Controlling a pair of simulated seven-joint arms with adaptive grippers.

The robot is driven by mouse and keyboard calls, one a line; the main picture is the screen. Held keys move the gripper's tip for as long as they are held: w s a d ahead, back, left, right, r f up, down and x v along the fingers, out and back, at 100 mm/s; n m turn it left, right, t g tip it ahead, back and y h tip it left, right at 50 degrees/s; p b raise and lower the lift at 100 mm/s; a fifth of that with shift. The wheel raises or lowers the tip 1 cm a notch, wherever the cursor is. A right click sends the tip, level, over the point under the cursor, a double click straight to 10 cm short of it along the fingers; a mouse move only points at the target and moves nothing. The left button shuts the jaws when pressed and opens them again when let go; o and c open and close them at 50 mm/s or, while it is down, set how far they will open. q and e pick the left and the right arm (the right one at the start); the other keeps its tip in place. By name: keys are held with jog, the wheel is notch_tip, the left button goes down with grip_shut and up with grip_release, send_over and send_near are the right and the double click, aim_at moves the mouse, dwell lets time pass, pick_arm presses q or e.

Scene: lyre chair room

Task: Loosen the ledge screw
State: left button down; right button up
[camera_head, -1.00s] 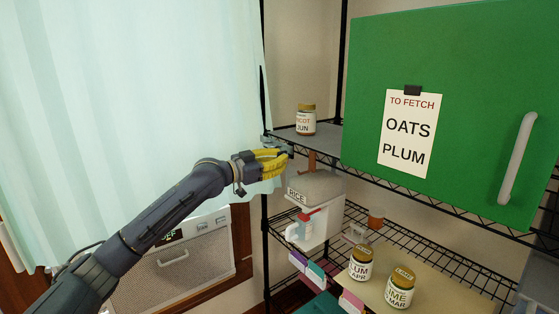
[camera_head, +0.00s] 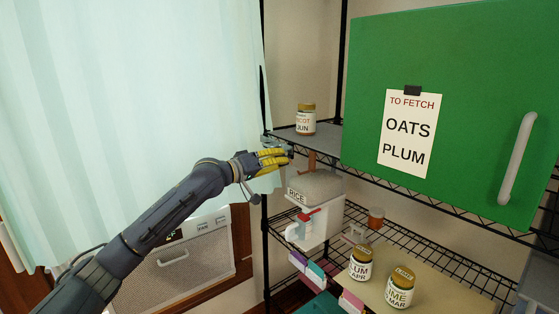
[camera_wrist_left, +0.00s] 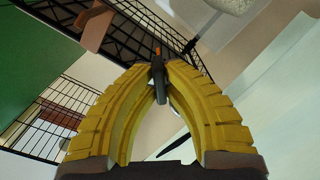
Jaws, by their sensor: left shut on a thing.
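My left gripper (camera_head: 276,160) reaches in from the left to the front left corner of the upper wire shelf, below the grey ledge (camera_head: 322,138). Its yellow fingers are shut on a small dark grey piece, seemingly the ledge screw (camera_wrist_left: 157,82), which has an orange tip. In the left wrist view the screw sits between the two fingertips (camera_wrist_left: 158,72). In the head view the fingers mostly hide it. A jar (camera_head: 306,127) with a partly readable label ending in JUN stands on the ledge. My right gripper is not in view.
A rice dispenser (camera_head: 314,190) hangs just right of and below the gripper. A green cabinet door (camera_head: 460,60) with a note (camera_head: 408,135) fills the right. Jars labelled PLUM (camera_head: 360,266) and LIME (camera_head: 401,291) stand lower. A pale curtain (camera_head: 130,90) hangs at left.

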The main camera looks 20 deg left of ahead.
pick_arm(q)
jog(key=n, duration=0.4)
jog(key=shift+n, duration=0.3)
jog(key=n, duration=0.4)
jog(key=shift+n, duration=0.6)
jog(key=c, duration=1.5)
grip_release()
jog(key=v, duration=1.2)
jog(key=shift+a, duration=0.1)
